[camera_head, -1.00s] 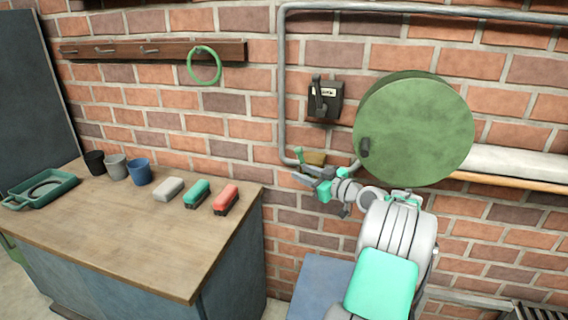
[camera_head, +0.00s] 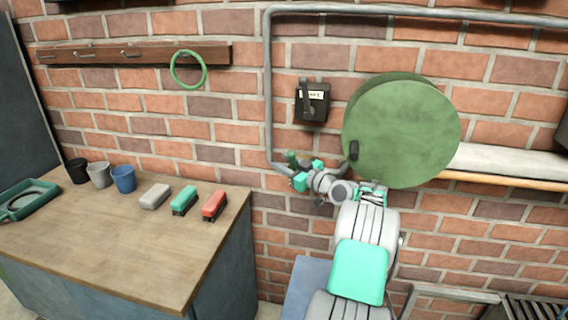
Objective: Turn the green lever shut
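The green lever (camera_head: 291,157) is small and dark green, at the end of the grey pipe on the brick wall, left of the big green drum. My gripper (camera_head: 294,171) is right at the lever, reaching in from the lower right with its teal finger parts. It hides much of the lever's base and the valve. The fingertips are small and overlap the pipe, so I cannot tell whether they touch the lever or how far apart they are.
The round green drum (camera_head: 402,132) is close above my arm. A black switch box (camera_head: 312,103) is on the wall above the lever. A grey pipe (camera_head: 268,90) runs down beside it.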

